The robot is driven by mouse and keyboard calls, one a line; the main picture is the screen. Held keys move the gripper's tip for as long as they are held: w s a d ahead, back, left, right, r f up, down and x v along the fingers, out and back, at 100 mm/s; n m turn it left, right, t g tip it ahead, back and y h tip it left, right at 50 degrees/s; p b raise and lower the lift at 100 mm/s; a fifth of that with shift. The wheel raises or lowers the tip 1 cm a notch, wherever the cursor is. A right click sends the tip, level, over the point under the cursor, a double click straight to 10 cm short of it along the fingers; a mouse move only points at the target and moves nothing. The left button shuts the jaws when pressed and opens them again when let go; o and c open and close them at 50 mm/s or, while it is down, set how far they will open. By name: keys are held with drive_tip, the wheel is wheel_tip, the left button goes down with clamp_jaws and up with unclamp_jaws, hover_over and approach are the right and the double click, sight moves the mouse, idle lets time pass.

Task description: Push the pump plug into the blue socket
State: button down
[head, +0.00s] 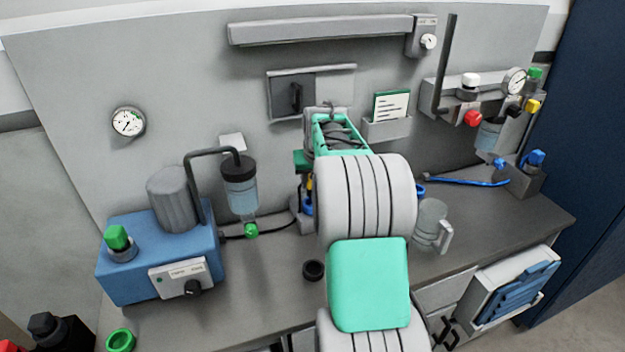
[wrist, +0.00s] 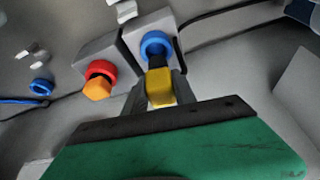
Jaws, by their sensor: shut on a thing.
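In the wrist view my gripper (wrist: 160,93) is shut on a yellow plug (wrist: 160,84), which I take as the pump plug. Its dark front end points at the blue socket (wrist: 157,43), a blue ring on a grey box. The dark end overlaps the lower part of the ring; I cannot tell how deep it sits. In the head view my arm hides most of the gripper. A bit of the yellow plug (head: 309,184) and the blue ring (head: 308,206) show just left of the arm.
Beside it, a red socket (wrist: 102,68) holds an orange plug (wrist: 97,89). Another blue ring (wrist: 41,87) with a blue line lies left.

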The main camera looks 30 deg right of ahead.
sight(312, 196)
drive_tip(key=shift+f+b, duration=1.6)
drive_tip(key=shift+f, duration=0.9)
drive_tip(key=shift+f, duration=0.35)
drive_tip(key=c, duration=1.1)
unclamp_jaws()
drive_tip(key=shift+s+f, duration=0.1)
drive_tip(key=shift+s, duration=0.05)
drive_tip(key=shift+o, duration=0.9)
drive_tip(key=shift+a, duration=0.1)
